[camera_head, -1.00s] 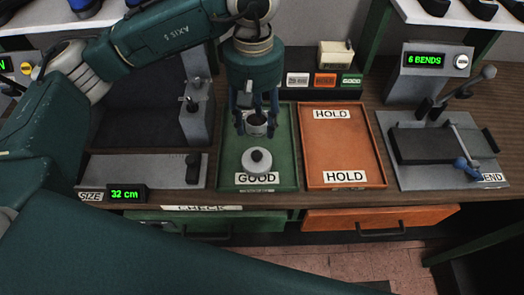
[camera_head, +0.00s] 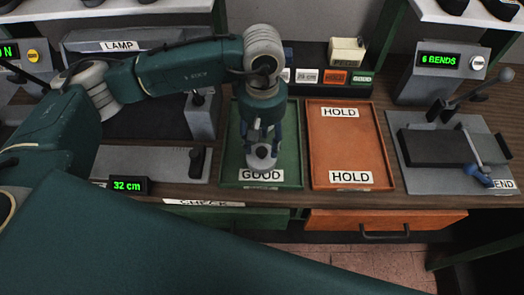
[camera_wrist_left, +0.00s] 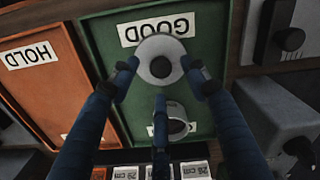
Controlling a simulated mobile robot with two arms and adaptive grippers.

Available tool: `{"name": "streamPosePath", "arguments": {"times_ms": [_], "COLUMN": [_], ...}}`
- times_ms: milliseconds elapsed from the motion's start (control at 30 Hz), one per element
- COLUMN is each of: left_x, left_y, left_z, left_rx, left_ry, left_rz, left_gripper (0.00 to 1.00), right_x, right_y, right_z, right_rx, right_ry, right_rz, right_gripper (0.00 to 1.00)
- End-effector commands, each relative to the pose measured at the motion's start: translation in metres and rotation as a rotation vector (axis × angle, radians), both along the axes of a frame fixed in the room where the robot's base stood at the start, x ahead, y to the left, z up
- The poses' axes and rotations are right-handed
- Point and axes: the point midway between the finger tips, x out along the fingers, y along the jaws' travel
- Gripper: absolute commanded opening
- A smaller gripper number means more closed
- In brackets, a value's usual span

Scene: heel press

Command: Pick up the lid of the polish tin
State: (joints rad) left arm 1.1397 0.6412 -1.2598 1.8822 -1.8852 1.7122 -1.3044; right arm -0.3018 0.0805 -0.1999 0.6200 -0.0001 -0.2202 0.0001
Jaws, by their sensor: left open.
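The lid (camera_head: 261,161), pale and round with a dark centre in the wrist view (camera_wrist_left: 161,50), lies in the green GOOD tray (camera_head: 295,150) near its front label. The open polish tin (camera_wrist_left: 177,112), with a dark inside, stands in the same tray behind the lid; my gripper hides it in the head view. My left gripper (camera_head: 263,148) points down over the lid. In the wrist view its open fingers (camera_wrist_left: 160,72) spread on both sides of the lid, with one finger beside the tin. I cannot tell whether they touch the lid. My right gripper is not in view.
The orange HOLD tray (camera_head: 350,140) is empty, right of the green tray. The bend machine (camera_head: 450,150) stands further right, the size gauge (camera_head: 160,165) to the left. A row of small label blocks (camera_head: 335,78) sits behind the trays.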

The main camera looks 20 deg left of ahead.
Motion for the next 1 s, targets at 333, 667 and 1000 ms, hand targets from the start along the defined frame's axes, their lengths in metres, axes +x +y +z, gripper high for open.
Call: {"name": "streamPosePath", "arguments": {"times_ms": [333,667,1000], "left_x": [-0.001,-0.001,0.0], "left_y": [0.001,0.001,0.001], "left_z": [-0.026,-0.026,-0.025], "left_rx": [0.001,0.001,0.0], "left_ry": [-0.001,-0.001,-0.001], "left_rz": [0.0,0.0,0.0], "left_gripper": [0.46,0.09,0.09], "right_x": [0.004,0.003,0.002], "right_y": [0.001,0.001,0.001], "right_z": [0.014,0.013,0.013], "right_rx": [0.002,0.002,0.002], "right_ry": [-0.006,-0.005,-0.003], "right_rz": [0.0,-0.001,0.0], "right_gripper": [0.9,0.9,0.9]}}
